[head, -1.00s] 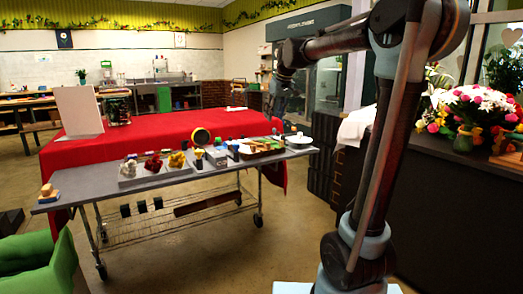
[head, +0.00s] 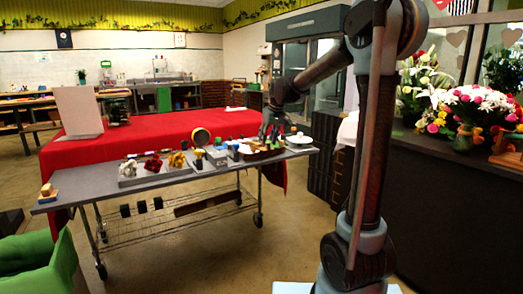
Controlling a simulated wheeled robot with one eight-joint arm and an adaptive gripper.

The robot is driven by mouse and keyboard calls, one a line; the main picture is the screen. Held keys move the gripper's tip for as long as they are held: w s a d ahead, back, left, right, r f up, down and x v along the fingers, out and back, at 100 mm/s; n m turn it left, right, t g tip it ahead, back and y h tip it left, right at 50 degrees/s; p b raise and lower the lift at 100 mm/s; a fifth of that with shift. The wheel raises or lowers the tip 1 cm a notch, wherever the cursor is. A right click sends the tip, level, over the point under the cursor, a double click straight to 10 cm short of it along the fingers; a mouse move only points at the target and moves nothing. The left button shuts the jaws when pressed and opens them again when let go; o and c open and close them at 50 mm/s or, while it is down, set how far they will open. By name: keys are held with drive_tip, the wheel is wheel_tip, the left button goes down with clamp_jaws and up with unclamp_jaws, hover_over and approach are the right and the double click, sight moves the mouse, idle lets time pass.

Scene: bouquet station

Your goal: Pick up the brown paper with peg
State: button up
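My gripper (head: 272,138) points down over the right end of the grey steel cart (head: 100,188), close above the items there. Its fingers are dark and small in the view, so I cannot tell whether they are open or shut. A low brown item (head: 252,156) lies on the cart just below and left of the fingers. It is too small to tell whether it is the brown paper, and I cannot make out a peg. My gripper hides part of what lies there, and I cannot tell whether it touches anything.
A white plate (head: 299,140) lies at the cart's right end. A red-covered table (head: 170,128) stands behind. The cart's left part is mostly bare.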

drive_tip(key=shift+x, duration=0.85)
clamp_jaws()
drive_tip(key=shift+r, duration=0.1)
